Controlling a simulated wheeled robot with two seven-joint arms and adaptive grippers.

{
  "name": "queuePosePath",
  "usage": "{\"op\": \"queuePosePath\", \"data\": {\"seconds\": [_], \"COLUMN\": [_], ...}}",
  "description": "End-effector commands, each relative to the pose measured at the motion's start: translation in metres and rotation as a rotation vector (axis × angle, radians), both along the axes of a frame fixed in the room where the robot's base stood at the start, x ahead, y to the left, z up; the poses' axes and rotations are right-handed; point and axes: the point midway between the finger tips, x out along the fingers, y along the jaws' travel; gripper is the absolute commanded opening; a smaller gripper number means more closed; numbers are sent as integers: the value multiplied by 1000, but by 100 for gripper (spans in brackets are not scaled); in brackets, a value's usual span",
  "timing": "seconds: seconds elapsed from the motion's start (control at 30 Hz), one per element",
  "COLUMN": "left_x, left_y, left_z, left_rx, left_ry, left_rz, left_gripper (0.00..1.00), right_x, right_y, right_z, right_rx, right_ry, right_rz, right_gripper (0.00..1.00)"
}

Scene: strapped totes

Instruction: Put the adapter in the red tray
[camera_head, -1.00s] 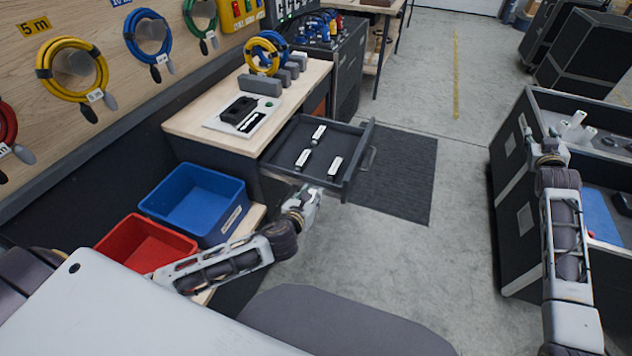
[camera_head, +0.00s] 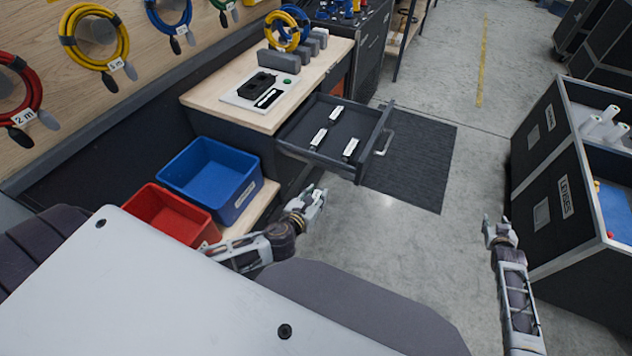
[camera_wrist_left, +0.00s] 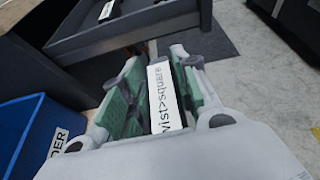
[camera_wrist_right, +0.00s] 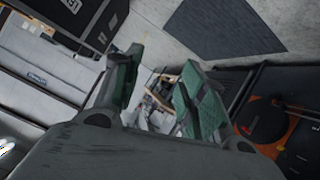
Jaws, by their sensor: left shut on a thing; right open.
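My left gripper (camera_head: 312,203) is shut on an adapter (camera_wrist_left: 165,95), a white-topped piece whose label reads "...wist>square" in the left wrist view. It holds the adapter above the floor, in front of the open drawer and to the right of the bins. The red tray (camera_head: 148,203) is an open red bin at the lower left, left of my left gripper; its visible inside looks empty. Several similar white-labelled pieces, including this one (camera_head: 350,148), lie in the drawer. My right gripper (camera_head: 499,232) is open and empty beside the black case at the right; it also shows in the right wrist view (camera_wrist_right: 160,92).
A blue bin (camera_head: 238,196) stands against the red tray. The open drawer (camera_head: 372,150) juts from the wooden-topped bench (camera_head: 208,98). A black case marked "LENSES" (camera_head: 548,165) stands at the right. Open floor (camera_head: 405,235) lies between drawer and case.

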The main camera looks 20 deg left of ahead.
Motion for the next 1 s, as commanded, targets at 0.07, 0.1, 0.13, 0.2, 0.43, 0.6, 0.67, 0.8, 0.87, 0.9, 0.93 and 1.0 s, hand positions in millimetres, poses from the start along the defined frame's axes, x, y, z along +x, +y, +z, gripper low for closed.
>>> {"op": "queuePosePath", "data": {"seconds": [0.07, 0.1, 0.13, 0.2, 0.43, 0.6, 0.67, 0.8, 0.87, 0.9, 0.93, 1.0], "left_x": [-1, -1, -1, -1, -2, -2, -2, -2, -2, -2, -2, -2], "left_y": [0, 0, 0, 0, 0, 0, 0, 0, 0, 0, 0, 0], "left_z": [0, -1, -1, -1, -2, -2, -2, -2, -2, -2, -2, -2], "left_rx": [0, 0, 0, 0, 0, 0, 0, 0, 1, 1, 1, 1], "left_ry": [0, 0, 0, 0, 0, 0, 0, 0, 0, 0, 0, 0], "left_rz": [0, 0, -1, -1, -1, -1, -1, -2, -1, -1, -1, -1], "left_gripper": [3, 3, 3, 3, 3, 3, 3, 3, 3, 3, 3, 3], "right_x": [-19, -29, -36, -53, -114, -163, -182, -226, -245, -259, -269, -292], "right_y": [2, 3, 4, 5, 11, 15, 17, 20, 22, 23, 24, 27], "right_z": [-28, -41, -51, -72, -140, -185, -200, -233, -246, -255, -261, -275], "right_rx": [4, 6, 7, 10, 19, 25, 27, 30, 33, 34, 35, 37], "right_ry": [43, 64, 78, 114, 230, 316, 347, 417, 447, 468, 483, 518], "right_rz": [-2, -2, -3, -4, -10, -15, -17, -20, -21, -23, -23, -25], "right_gripper": [42, 42, 42, 42, 42, 42, 42, 42, 42, 42, 42, 42]}}
